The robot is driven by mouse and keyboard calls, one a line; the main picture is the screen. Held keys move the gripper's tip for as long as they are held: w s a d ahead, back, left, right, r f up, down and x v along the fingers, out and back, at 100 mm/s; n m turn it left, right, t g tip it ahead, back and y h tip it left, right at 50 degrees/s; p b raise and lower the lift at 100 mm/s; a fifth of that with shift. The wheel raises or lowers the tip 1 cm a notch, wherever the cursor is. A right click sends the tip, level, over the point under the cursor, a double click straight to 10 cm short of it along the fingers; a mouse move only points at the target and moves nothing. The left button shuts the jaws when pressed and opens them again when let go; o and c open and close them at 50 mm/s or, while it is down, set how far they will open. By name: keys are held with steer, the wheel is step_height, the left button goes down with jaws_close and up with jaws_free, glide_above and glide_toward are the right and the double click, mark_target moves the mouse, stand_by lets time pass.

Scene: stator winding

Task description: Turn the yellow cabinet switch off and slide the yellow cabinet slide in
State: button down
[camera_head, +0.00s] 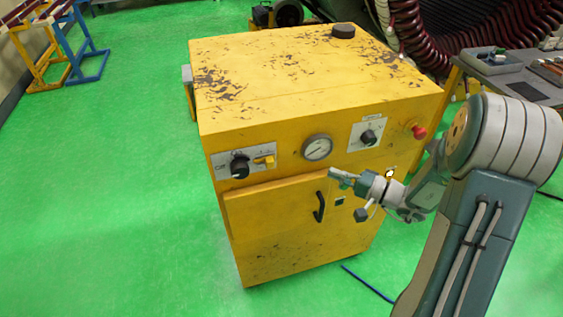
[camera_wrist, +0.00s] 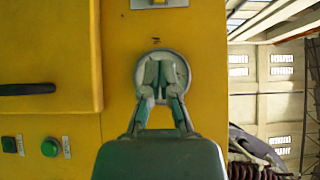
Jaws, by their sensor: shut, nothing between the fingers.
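The yellow cabinet (camera_head: 300,85) stands on the green floor. At the left of its front, a light plate carries a black rotary switch (camera_head: 240,167) and a small yellow slide (camera_head: 263,160). An "Off" label seems to show left of the switch; its exact setting is too small to tell. My gripper (camera_head: 335,174) is shut and empty, in front of the cabinet, below the gauge and right of the slide. In the wrist view my gripper (camera_wrist: 161,70) overlaps the round gauge, with the cabinet front (camera_wrist: 115,75) behind it; contact cannot be told.
The round gauge (camera_head: 317,147) sits mid-panel. A second knob plate (camera_head: 368,134) and a red button (camera_head: 418,132) are to its right. Below are the door with a black handle (camera_head: 320,206) and a green button (camera_head: 340,201).

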mark_target(273, 165)
steer(key=x, duration=1)
steer(key=shift+a, duration=0.2)
steer(key=a, duration=0.1)
steer(key=s+a, duration=0.1)
steer(key=a, duration=0.1)
steer(key=shift+s+a, duration=0.1)
steer(key=shift+a, duration=0.2)
steer(key=shift+s+a, duration=0.15)
steer(key=shift+a, duration=0.35)
steer(key=shift+s+a, duration=0.15)
steer(key=shift+a, duration=0.35)
steer(key=shift+w+d, duration=0.1)
steer(key=shift+d, duration=0.05)
